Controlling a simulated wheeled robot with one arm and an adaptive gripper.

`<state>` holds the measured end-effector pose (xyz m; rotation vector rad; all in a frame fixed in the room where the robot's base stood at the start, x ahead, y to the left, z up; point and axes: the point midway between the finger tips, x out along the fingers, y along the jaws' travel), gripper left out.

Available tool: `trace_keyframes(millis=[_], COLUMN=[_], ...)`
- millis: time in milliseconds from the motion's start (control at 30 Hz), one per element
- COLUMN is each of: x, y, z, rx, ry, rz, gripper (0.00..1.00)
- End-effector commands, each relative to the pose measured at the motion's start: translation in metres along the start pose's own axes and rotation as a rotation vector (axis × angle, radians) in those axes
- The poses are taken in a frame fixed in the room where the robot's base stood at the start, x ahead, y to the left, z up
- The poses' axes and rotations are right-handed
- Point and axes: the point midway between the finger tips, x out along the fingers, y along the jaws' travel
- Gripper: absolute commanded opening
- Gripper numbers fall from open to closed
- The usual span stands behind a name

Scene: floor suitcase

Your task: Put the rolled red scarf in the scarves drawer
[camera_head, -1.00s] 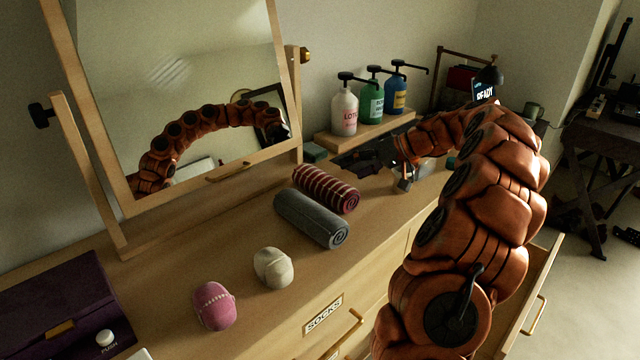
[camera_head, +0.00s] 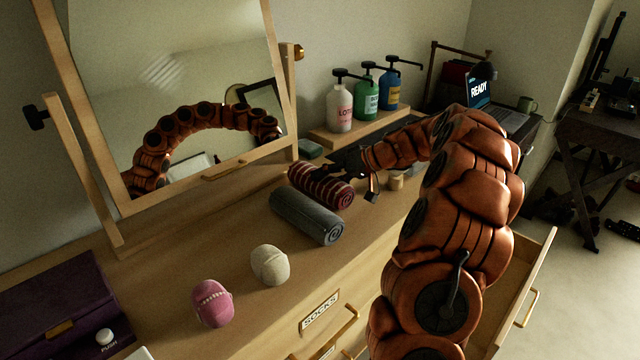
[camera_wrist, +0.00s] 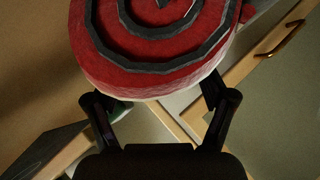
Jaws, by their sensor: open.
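The rolled red scarf (camera_head: 322,186), striped with pale bands, lies on the dresser top beside a rolled grey one. In the wrist view its red and dark spiral end (camera_wrist: 150,40) fills the top, just beyond and between my fingertips. My gripper (camera_head: 335,172) is at the scarf's far right side, partly hidden against it; in the wrist view the gripper (camera_wrist: 153,100) has its two fingers apart. I cannot tell whether they touch the scarf. An open drawer (camera_head: 538,275) juts out at the right, partly behind my arm; no label on it is visible.
The grey roll (camera_head: 307,216) lies close to the scarf's near side. A cream bundle (camera_head: 270,265) and a pink bundle (camera_head: 212,303) lie nearer. A mirror (camera_head: 180,80) stands behind. Pump bottles (camera_head: 366,98) stand at the back. A drawer labelled SOCKS (camera_head: 320,312) is in front.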

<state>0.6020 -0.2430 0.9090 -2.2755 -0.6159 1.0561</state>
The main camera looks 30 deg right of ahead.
Motion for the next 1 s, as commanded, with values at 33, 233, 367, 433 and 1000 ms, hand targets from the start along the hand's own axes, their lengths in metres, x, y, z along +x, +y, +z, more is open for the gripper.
trace_keyframes(millis=[33,233,367,433,1000], x=[0.000,0.000,0.000,0.000,-0.015], y=[0.000,0.000,0.000,0.000,-0.019], z=[0.000,0.000,0.000,0.000,-0.015], rx=[0.000,0.000,0.000,0.000,-0.005], ry=[0.000,0.000,0.000,-0.001,0.001], rz=[0.000,-0.001,0.000,-0.001,-0.001], gripper=[0.82,0.64,0.50,0.43,0.30])
